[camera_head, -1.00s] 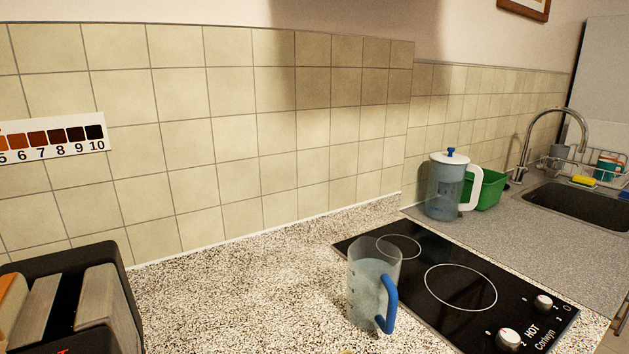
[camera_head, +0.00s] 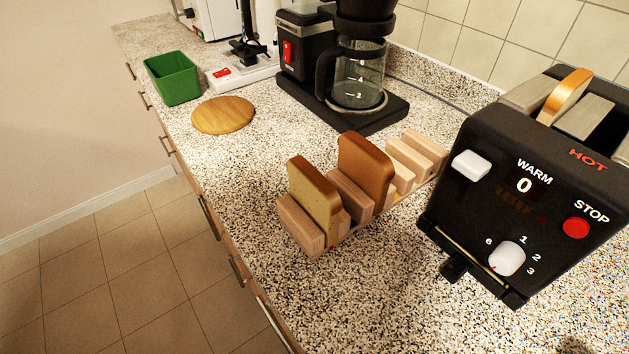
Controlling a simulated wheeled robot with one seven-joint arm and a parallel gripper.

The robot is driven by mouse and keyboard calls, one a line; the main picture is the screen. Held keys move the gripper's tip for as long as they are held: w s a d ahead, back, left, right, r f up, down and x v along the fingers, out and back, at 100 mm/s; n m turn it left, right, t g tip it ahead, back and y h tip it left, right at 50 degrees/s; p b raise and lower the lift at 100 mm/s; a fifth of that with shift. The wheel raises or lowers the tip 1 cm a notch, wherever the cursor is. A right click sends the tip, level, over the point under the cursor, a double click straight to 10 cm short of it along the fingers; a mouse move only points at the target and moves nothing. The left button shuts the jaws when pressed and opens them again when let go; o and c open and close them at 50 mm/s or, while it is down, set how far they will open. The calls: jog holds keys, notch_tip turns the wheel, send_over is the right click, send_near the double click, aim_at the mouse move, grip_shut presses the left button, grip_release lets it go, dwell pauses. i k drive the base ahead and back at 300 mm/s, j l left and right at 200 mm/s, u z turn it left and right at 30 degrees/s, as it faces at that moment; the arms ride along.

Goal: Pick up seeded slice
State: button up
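A wooden toast rack (camera_head: 300,226) stands on the speckled counter and holds two upright bread slices. The nearer-left slice (camera_head: 312,195) has a pale tan face and a darker crust. The other slice (camera_head: 366,167) is browner and stands further right, beyond a wooden divider. A third slice (camera_head: 565,96), golden, sticks up from a slot of the black toaster (camera_head: 480,200). Seeds are too small to tell, so I cannot say for sure which slice is seeded. My gripper is not in view.
A coffee maker with a glass jug (camera_head: 357,75) stands behind the rack. A round wooden board (camera_head: 223,115) and a green tub (camera_head: 172,78) are at the back left. The counter's left edge drops to a tiled floor (camera_head: 120,270). Bare counter lies in front of the rack.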

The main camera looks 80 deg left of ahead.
aim_at(320, 199)
jog(key=u, duration=1.65)
